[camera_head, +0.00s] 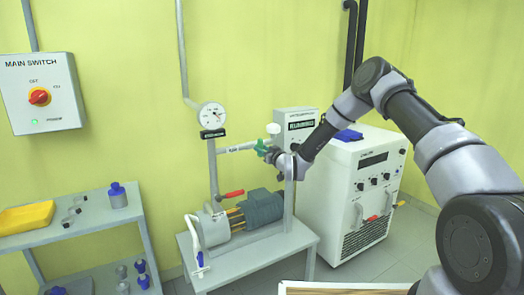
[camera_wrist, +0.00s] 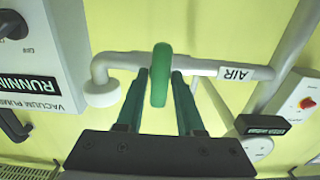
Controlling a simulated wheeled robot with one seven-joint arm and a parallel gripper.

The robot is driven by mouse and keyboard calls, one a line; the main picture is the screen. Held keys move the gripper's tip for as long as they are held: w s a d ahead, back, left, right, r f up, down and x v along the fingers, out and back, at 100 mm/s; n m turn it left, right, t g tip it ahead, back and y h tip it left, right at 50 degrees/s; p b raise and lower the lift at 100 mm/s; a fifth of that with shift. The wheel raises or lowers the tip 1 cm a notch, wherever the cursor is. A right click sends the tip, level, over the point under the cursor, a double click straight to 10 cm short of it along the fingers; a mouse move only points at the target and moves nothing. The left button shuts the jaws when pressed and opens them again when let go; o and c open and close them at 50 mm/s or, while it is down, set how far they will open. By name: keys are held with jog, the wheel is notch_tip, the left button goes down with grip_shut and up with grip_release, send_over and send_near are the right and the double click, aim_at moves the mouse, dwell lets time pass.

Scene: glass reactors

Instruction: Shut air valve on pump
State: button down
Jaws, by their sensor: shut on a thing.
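The air valve's green handle (camera_wrist: 162,75) sits on the grey pipe labelled AIR (camera_wrist: 205,68) in the wrist view. My gripper (camera_wrist: 160,88) has its two green fingers on either side of this handle and is shut on it. In the head view the green handle (camera_head: 262,147) shows small at the pipe above the pump, with my gripper (camera_head: 270,153) at it. The pump (camera_head: 258,210) stands on a small grey table, with a red-handled valve (camera_head: 232,194) on its left part. The inner faces of the fingers are partly hidden by the handle.
A vacuum pump control box (camera_head: 297,122) reading RUNNING is close behind my gripper. A round gauge (camera_head: 211,116) stands left of the pipe. A white chiller unit (camera_head: 350,190) stands right of the pump table (camera_head: 245,262). A shelf (camera_head: 95,220) is at the left.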

jog(key=shift+f, duration=0.1)
dwell(0.3)
jog(key=c, duration=0.7)
grip_release()
jog(key=shift+s+d, duration=0.1)
jog(key=v, duration=1)
jog(key=shift+s+d, duration=0.25)
